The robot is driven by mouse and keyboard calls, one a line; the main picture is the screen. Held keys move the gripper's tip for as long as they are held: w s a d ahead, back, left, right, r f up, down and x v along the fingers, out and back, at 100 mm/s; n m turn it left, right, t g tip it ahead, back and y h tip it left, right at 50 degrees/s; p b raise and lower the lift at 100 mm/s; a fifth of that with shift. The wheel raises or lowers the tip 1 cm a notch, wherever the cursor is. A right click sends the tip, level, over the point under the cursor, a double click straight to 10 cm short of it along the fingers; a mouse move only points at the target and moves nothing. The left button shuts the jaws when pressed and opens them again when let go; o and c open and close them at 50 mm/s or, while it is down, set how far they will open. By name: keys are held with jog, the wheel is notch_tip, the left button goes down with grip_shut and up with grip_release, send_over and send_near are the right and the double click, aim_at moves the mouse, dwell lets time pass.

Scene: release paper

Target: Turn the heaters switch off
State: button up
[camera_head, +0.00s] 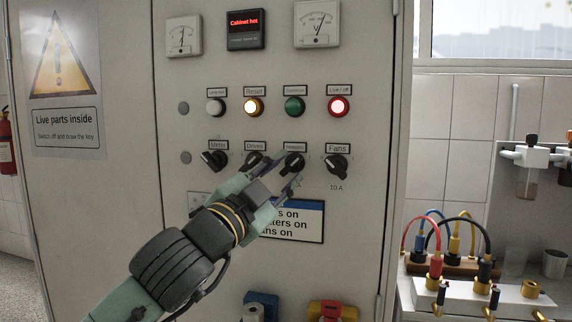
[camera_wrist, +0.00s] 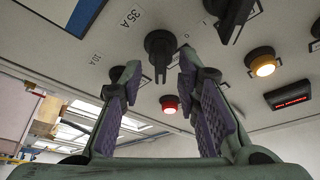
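The heaters switch (camera_head: 293,162) is a black rotary knob on the cabinet front, third in a row of several. My gripper (camera_head: 290,184) is just below and in front of it and hides part of its surroundings. In the wrist view, a black knob (camera_wrist: 160,46) by a "35 A" mark, which looks like the heaters switch, stands between the finger lines. My gripper (camera_wrist: 160,80) is open there, with visible gaps on both sides of the knob and nothing held. The knob's exact pointing direction is hard to tell.
The drives knob (camera_head: 254,160) and fans knob (camera_head: 336,166) stand close on either side. Lit reset (camera_head: 253,107) and live (camera_head: 338,106) lamps sit above. A notice (camera_head: 310,222), partly hidden by my gripper, is below. A bench with cables (camera_head: 440,262) stands right.

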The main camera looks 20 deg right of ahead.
jog(key=shift+x, duration=1.05)
grip_shut()
